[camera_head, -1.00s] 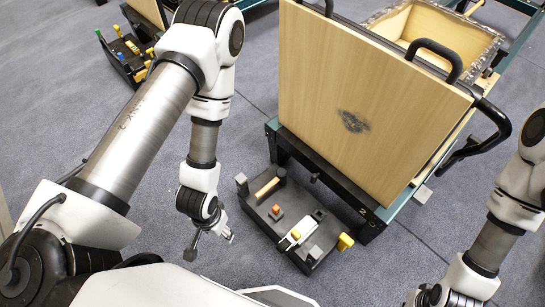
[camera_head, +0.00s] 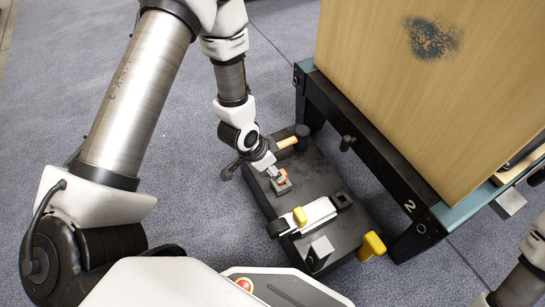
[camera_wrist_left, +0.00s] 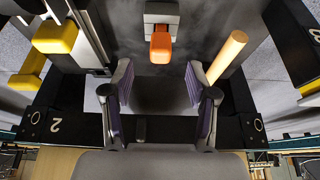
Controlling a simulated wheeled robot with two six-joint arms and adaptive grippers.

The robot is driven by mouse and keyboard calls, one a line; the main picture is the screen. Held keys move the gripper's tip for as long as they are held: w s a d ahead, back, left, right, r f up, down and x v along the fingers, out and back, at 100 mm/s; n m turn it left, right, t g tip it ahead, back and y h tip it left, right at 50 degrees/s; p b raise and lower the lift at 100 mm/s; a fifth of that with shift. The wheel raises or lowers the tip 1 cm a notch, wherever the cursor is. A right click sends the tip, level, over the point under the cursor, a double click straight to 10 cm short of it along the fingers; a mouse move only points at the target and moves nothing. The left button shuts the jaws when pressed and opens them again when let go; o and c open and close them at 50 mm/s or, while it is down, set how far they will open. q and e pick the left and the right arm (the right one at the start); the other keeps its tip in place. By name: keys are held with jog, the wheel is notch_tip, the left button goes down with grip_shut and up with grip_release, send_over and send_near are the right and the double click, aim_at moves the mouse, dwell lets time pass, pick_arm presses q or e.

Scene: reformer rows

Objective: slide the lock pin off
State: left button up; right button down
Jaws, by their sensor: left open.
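A black board (camera_head: 322,190) beside the wooden box carries several fittings. An orange block (camera_head: 281,174) sits in a grey bracket (camera_head: 283,187) on it; I cannot tell for sure which fitting is the lock pin. My left gripper (camera_head: 271,170) is close to the orange block and partly covers it. In the left wrist view the fingers of the left gripper (camera_wrist_left: 163,95) are spread and empty, and the orange block (camera_wrist_left: 160,46) lies just beyond the gap between them, apart from both. My right gripper is out of view.
A white bar with a yellow tab (camera_head: 300,215) and a yellow handle (camera_head: 372,246) are nearer the board's front. The cart's dark frame (camera_head: 375,155) stands close on the right. Carpet on the left is clear.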

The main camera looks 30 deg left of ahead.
pick_arm(q)
jog(key=b+x, duration=0.4)
jog(key=x, duration=0.4)
jog(key=shift+r, duration=0.1)
jog(key=shift+c, duration=0.3)
grip_shut()
